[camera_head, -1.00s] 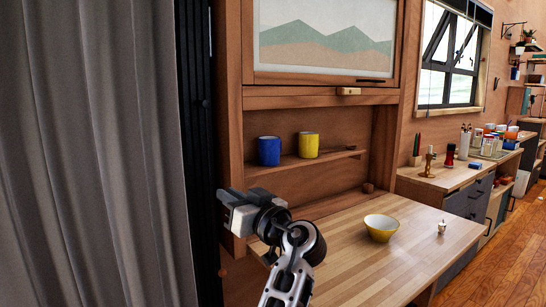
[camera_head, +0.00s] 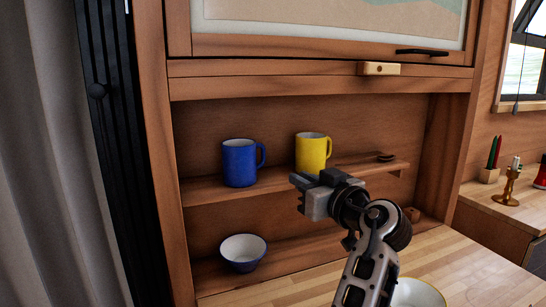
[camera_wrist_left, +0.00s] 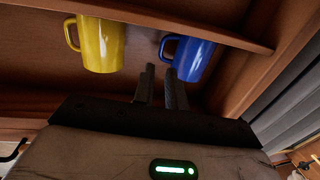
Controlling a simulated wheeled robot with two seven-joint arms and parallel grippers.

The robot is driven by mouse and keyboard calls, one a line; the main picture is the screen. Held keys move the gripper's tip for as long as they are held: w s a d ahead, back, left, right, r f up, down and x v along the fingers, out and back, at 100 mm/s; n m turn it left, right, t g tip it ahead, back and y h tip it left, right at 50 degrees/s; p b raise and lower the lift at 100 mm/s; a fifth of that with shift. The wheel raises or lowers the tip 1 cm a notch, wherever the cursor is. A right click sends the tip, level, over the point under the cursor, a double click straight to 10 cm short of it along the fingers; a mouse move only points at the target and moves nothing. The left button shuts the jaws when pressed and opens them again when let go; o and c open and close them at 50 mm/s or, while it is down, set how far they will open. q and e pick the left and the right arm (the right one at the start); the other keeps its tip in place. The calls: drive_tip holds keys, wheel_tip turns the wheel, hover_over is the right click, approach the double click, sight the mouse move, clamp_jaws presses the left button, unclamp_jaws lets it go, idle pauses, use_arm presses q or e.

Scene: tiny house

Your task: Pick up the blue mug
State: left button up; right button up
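The blue mug (camera_head: 239,163) stands upright on the upper shelf of the wooden cabinet, left of a yellow mug (camera_head: 311,152). Its handle points right. My left gripper (camera_head: 303,184) is in front of the shelf, to the right of the blue mug and below the yellow one, not touching either. In the left wrist view, its two fingers (camera_wrist_left: 160,86) are apart with nothing between them. That view shows the picture flipped, with the blue mug (camera_wrist_left: 194,58) at right and the yellow mug (camera_wrist_left: 101,44) at left. My right gripper is not in view.
The shelf (camera_head: 350,166) has an open front edge. A white and blue bowl (camera_head: 243,251) sits on the lower level. Dark slats and a grey curtain (camera_head: 40,150) stand at left.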

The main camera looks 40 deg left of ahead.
use_arm(q)
drive_tip(key=p, duration=0.2)
approach(264, 156)
drive_tip(key=x, duration=0.4)
drive_tip(key=shift+f, duration=0.3)
drive_tip(key=shift+w+a, duration=0.3)
drive_tip(key=shift+a, duration=0.55)
drive_tip(key=x, duration=0.2)
drive_tip(key=p+x, duration=0.1)
drive_tip(key=shift+w+a+r, duration=0.15)
drive_tip(key=shift+a+r, duration=0.15)
drive_tip(key=shift+w+a+f, duration=0.1)
drive_tip(key=shift+a, duration=0.25)
drive_tip(key=shift+w+a, duration=0.1)
drive_tip(key=shift+a, duration=0.05)
clamp_jaws()
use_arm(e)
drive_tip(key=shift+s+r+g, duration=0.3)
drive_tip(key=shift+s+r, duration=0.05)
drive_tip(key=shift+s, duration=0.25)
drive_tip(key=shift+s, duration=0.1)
